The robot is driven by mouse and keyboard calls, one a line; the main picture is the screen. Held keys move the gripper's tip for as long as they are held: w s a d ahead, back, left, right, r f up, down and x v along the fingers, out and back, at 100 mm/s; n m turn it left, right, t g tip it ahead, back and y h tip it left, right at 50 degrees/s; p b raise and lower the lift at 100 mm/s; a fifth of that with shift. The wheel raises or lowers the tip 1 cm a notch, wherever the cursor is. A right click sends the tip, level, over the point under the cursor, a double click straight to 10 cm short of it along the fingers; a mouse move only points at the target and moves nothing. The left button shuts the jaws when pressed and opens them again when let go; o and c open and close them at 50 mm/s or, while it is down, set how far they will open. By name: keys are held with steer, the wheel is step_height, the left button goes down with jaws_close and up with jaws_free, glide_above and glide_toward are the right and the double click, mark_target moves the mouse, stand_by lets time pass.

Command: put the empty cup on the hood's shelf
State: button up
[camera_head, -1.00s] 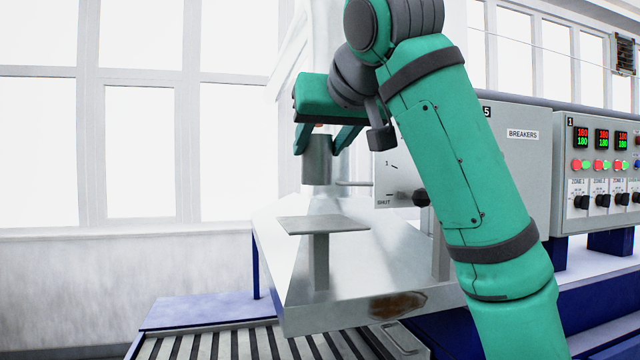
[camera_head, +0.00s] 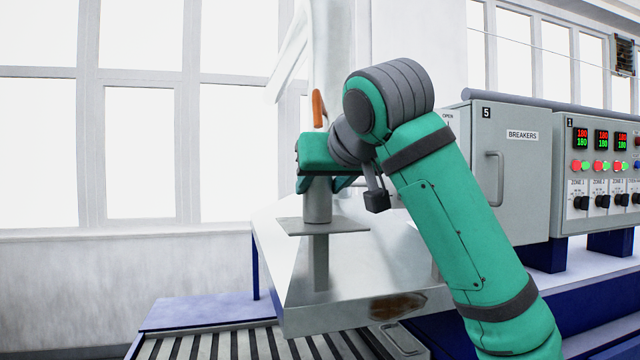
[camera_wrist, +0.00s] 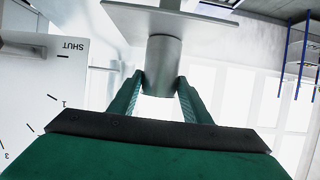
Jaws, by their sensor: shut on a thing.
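The cup (camera_head: 317,207) is a grey metal cylinder, upright. My gripper (camera_head: 318,183) is shut on it, fingers on either side of its upper part. The cup's base appears on, or barely above, the hood's shelf (camera_head: 348,226), a small flat plate on a post; I cannot tell whether they touch. In the wrist view, which is upside down, the cup (camera_wrist: 163,60) stands between my gripper's fingers (camera_wrist: 161,92), and its base meets the shelf's plate (camera_wrist: 125,17) in the picture. The inside of the cup is hidden.
The sloped metal hood (camera_head: 375,265) lies under the shelf. A breaker cabinet (camera_head: 512,180) and a control panel (camera_head: 600,165) stand to the right. An orange-tipped part (camera_head: 318,108) shows above my gripper. A slatted conveyor (camera_head: 240,343) runs below. The space left of the shelf is clear.

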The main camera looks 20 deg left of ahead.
steer(key=o, duration=1.2)
steer(key=shift+f, duration=0.1)
steer(key=shift+c, duration=0.2)
steer(key=shift+s+d+r, duration=0.1)
steer(key=shift+s+r, duration=0.1)
steer(key=shift+r, duration=0.05)
steer(key=v, duration=1.1)
steer(key=shift+s+d, duration=0.2)
steer(key=shift+r, duration=0.1)
